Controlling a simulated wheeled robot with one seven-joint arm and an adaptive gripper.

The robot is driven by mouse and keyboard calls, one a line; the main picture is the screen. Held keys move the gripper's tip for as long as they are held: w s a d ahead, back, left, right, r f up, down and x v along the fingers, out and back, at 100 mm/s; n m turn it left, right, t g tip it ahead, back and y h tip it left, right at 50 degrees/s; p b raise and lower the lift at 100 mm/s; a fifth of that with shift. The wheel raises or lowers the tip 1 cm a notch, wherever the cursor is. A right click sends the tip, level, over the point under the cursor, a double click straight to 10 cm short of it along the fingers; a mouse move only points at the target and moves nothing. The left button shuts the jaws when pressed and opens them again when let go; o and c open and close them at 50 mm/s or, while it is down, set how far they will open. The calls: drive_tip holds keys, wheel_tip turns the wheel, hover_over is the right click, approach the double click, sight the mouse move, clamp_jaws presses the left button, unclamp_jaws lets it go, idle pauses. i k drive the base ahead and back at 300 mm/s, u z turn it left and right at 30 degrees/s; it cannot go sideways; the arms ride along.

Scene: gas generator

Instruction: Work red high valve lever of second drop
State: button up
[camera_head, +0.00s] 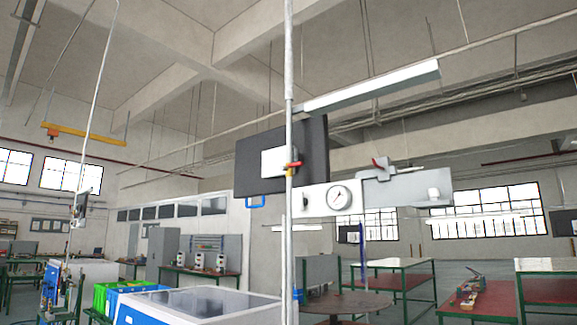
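A thin vertical pipe (289,80) comes down from the ceiling through the middle of the view. A small red lever (293,165) with a bit of yellow sits on this pipe, in front of a dark panel with a white square (265,160). Its exact angle is hard to tell. Below and right, a white plate carries a round gauge (339,197). Another drop pipe (97,90) with a small dark panel hangs far left. My gripper is not in view.
A round table (345,304) and red-topped benches (490,302) stand to the right.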

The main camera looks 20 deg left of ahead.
sight(292, 166)
drive_tip(key=u, duration=0.55)
drive_tip(key=k, duration=1.2)
drive_tip(key=u, duration=1.2)
drive_tip(key=i, duration=1.85)
drive_tip(key=z, duration=1.15)
drive_tip(key=i, duration=0.6)
drive_tip(key=z, duration=0.65)
